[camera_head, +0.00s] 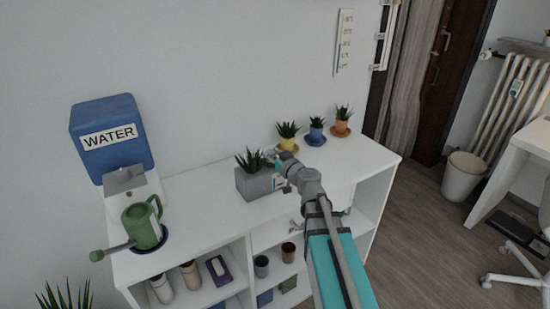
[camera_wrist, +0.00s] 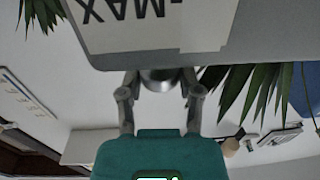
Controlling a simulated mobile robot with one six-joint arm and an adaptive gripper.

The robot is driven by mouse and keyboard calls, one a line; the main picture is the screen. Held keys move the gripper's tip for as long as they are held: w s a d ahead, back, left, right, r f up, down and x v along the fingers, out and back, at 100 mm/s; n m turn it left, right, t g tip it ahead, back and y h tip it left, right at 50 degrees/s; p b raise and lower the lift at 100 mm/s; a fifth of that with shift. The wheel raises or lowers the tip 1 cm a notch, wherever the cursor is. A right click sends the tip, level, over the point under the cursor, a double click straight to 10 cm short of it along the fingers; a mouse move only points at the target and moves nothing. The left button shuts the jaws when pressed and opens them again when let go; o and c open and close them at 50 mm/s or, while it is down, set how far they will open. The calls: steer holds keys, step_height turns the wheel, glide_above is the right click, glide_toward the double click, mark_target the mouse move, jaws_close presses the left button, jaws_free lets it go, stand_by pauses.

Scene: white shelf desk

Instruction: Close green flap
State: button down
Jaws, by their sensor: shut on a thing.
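No green flap can be made out for certain. A small dark green panel (camera_head: 288,284) shows low in the white shelf, but I cannot tell whether it is the flap. My gripper (camera_head: 280,163) is at the right end of the grey planter (camera_head: 256,186) on the shelf top. In the wrist view, upside down, the planter (camera_wrist: 250,32) fills the top with a "MAX" label. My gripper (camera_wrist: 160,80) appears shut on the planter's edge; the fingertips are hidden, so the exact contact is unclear.
On the white shelf (camera_head: 195,190), a green watering can (camera_head: 143,225) stands at left by the blue water tank (camera_head: 112,130). Yellow (camera_head: 287,143), blue (camera_head: 316,134) and orange (camera_head: 341,127) potted plants stand behind my gripper. Cups (camera_head: 288,252) and bottles (camera_head: 190,275) are below.

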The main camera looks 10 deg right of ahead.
steer(key=shift+f+t+b, duration=0.1)
steer(key=shift+t+b, duration=0.2)
steer(key=shift+b, duration=0.05)
steer(key=shift+d, duration=0.1)
steer(key=shift+c, duration=1.3)
jaws_free()
steer(key=shift+s, duration=0.15)
